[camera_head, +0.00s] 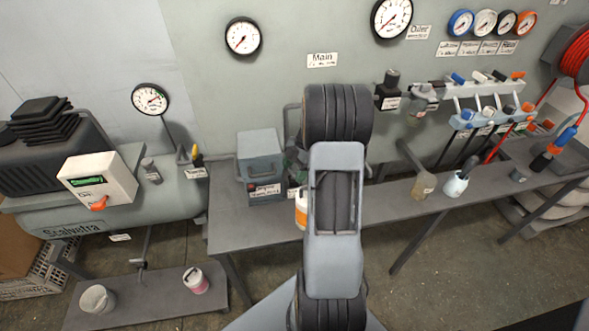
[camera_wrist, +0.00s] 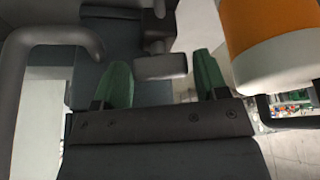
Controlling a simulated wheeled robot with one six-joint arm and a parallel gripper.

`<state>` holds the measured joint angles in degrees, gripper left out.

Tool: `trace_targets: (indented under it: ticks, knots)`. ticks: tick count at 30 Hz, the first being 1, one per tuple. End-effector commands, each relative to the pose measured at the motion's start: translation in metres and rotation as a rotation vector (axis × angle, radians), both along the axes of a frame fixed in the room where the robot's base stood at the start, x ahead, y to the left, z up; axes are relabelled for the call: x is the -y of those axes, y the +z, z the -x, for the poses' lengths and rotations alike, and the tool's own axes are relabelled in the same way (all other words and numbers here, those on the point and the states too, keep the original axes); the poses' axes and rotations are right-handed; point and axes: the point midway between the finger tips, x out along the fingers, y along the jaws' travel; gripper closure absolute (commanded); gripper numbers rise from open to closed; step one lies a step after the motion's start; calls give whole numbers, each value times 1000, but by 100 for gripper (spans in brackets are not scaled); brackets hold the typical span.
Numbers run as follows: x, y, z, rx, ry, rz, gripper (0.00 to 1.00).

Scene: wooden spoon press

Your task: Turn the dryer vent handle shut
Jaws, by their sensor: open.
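My gripper (camera_wrist: 162,72) is open, with one green finger on each side of a short grey lever handle (camera_wrist: 160,67) in the wrist view. The lever's end lies between the fingertips, with visible gaps on both sides; I cannot tell its depth. A thin stem rises from it to a dark fitting. In the head view my arm covers most of this spot. A grey box unit (camera_head: 260,155) with a small label stands on the bench just left of my arm. Its label is too small to read, so I cannot tell for certain that the lever is the dryer vent.
An orange and white container (camera_wrist: 270,45) is close to the right finger. A thick grey curved pipe (camera_wrist: 45,40) is on the left. The bench (camera_head: 390,200) also bears a cup (camera_head: 455,184) at right. A compressor tank (camera_head: 130,205) stands at left, and gauges hang on the wall.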

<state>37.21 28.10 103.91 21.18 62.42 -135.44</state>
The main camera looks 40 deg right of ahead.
Motion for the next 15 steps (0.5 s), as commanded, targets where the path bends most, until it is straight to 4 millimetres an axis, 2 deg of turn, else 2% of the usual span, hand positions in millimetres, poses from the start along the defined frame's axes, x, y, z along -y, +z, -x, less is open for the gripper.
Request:
trace_targets:
  ticks: [1,11,15]
  knots:
    - [0,0,0,0,0,0,35]
    - [0,0,0,1,0,0,67]
    - [1,-3,0,3,-53,2,68]
